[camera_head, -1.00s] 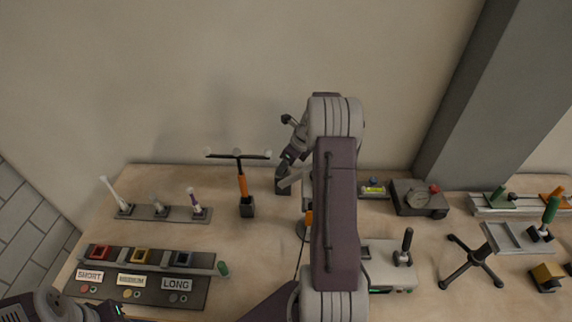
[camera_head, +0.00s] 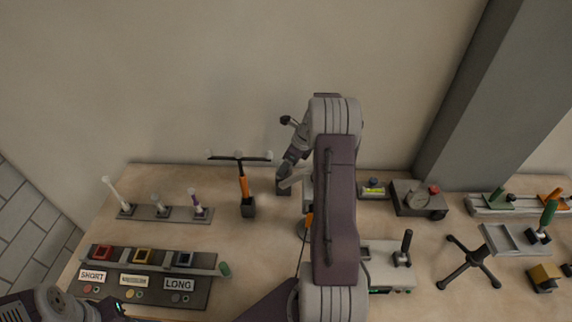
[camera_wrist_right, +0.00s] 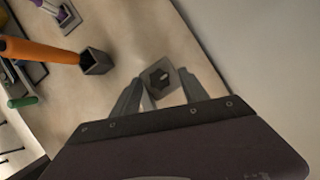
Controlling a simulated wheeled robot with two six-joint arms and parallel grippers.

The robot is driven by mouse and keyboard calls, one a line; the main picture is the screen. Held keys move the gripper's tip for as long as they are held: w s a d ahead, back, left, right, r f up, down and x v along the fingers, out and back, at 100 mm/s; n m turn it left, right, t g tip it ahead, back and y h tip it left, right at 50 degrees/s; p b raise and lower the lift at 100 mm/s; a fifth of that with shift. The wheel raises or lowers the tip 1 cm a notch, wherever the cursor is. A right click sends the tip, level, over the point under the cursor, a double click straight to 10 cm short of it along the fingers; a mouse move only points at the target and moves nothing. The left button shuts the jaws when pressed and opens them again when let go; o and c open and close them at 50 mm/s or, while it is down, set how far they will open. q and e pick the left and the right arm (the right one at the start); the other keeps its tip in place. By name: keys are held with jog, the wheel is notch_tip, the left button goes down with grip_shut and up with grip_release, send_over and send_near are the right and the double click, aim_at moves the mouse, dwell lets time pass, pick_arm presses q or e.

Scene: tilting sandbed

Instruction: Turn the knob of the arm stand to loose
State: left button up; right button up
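In the right wrist view, a square grey block with a dark six-sided shape (camera_wrist_right: 162,79) on its top lies between my right fingers. I cannot tell for sure whether this is the arm stand's knob. My right gripper (camera_wrist_right: 163,88) is open, one finger on each side of the dark shape; contact is not clear. In the head view, my right gripper (camera_head: 285,180) is low over the table, left of my forearm, which hides part of the table behind it. Only part of my left arm shows at the bottom left; its gripper is not visible.
An orange post with a black crossbar (camera_head: 244,185) stands left of my right gripper. A grey box with a black lever (camera_head: 403,250) and a dark tripod stand (camera_head: 470,262) are right.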

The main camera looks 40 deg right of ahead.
jog(key=shift+r, duration=0.1)
jog(key=v, duration=0.9)
dwell(0.3)
